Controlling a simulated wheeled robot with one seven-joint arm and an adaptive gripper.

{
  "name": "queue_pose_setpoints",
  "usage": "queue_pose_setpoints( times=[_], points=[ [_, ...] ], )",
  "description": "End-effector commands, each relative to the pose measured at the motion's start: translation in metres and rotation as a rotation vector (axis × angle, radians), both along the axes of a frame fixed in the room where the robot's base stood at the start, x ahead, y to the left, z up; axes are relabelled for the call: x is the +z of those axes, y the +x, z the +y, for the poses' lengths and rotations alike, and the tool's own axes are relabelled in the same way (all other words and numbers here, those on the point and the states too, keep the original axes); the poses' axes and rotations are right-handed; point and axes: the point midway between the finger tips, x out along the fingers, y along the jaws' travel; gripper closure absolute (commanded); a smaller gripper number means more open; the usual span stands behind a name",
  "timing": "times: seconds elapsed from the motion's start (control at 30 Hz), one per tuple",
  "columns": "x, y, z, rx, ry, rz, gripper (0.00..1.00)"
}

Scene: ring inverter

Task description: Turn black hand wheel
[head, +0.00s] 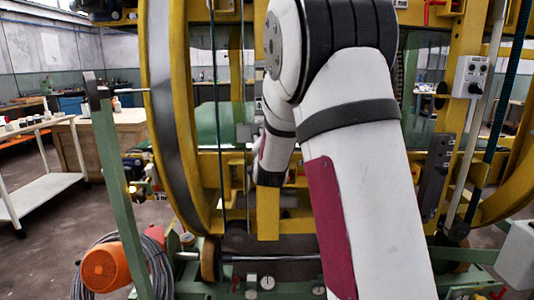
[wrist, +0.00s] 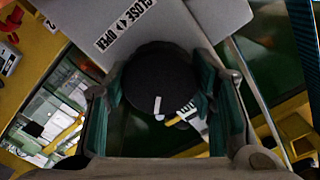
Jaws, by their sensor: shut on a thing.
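The black hand wheel (wrist: 152,82) is a round dark knob in the middle of the wrist view. A short white mark shows on its face, below the centre. My gripper (wrist: 160,97) has one green-padded finger on each side of the wheel and is shut on it. A grey plate (wrist: 175,22) with a "CLOSE / OPEN" label (wrist: 125,27) and arrows lies just behind the wheel. In the head view my arm reaches into the machine and hides the wheel and the gripper.
A large yellow ring frame (head: 160,110) surrounds the arm. A grey control box (head: 473,77) is at the right. Open floor and a white cart (head: 40,195) lie at far left.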

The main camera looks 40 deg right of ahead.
Motion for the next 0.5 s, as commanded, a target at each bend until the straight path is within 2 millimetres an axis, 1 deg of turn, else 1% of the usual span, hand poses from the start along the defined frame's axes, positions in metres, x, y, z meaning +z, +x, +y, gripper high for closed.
queue_pose_setpoints(
  times=[0.03, 0.3, 0.5],
  points=[
    [-0.0063, 0.0004, -0.0001, 0.000, 0.037, -0.025, 0.77],
    [-0.0056, 0.0003, 0.0004, 0.001, 0.220, -0.148, 0.77],
    [-0.0046, 0.0001, 0.0003, 0.001, 0.315, -0.210, 0.77]
  ],
)
